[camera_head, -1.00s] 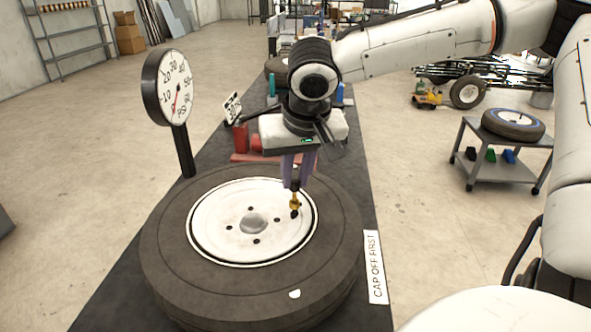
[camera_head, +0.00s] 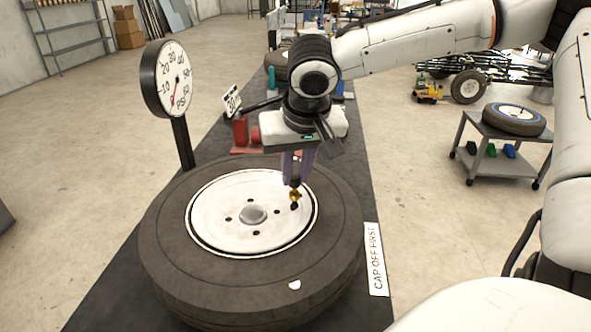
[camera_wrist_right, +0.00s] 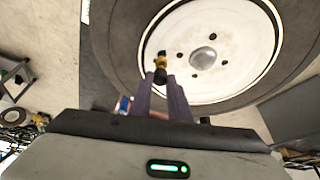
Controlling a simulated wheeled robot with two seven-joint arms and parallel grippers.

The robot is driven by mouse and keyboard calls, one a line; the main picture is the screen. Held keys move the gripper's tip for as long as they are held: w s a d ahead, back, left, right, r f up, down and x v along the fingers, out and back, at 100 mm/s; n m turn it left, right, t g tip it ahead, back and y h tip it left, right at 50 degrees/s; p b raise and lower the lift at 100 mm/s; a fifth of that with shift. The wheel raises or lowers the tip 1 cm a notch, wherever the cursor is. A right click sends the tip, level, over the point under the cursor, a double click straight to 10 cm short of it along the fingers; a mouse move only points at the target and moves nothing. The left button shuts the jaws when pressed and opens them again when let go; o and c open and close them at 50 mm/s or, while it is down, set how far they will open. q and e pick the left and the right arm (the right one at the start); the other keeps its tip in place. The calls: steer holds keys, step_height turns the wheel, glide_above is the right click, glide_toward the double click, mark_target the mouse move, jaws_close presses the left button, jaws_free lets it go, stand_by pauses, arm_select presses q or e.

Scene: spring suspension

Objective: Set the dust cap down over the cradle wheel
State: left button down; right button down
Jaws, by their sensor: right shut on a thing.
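The cradle wheel (camera_head: 160,240) lies flat on the dark bench, a big dark tyre with a white rim (camera_head: 215,205) and a domed hub. A brass valve stem (camera_head: 295,196) with a black base rises at the rim's right side. It also shows in the wrist view (camera_wrist_right: 160,62). My right gripper (camera_head: 296,178) points down over the stem, its purple fingers shut on the small black dust cap (camera_wrist_right: 160,77). The cap is in line with the stem's top and seems to meet it; whether it is seated, I cannot tell. My left gripper is out of view.
A round pressure gauge (camera_head: 171,80) on a post stands left behind the wheel. A "CAP OFF FIRST" label (camera_head: 375,258) lies right of the wheel.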

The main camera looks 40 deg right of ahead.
steer(key=shift+f+b, duration=0.5)
steer(key=shift+f, duration=0.3)
steer(key=c, duration=1.6)
jaws_free()
steer(key=shift+r, duration=0.1)
step_height(320, 180, up, 5)
steer(key=p, duration=0.5)
steer(key=shift+r, duration=0.95)
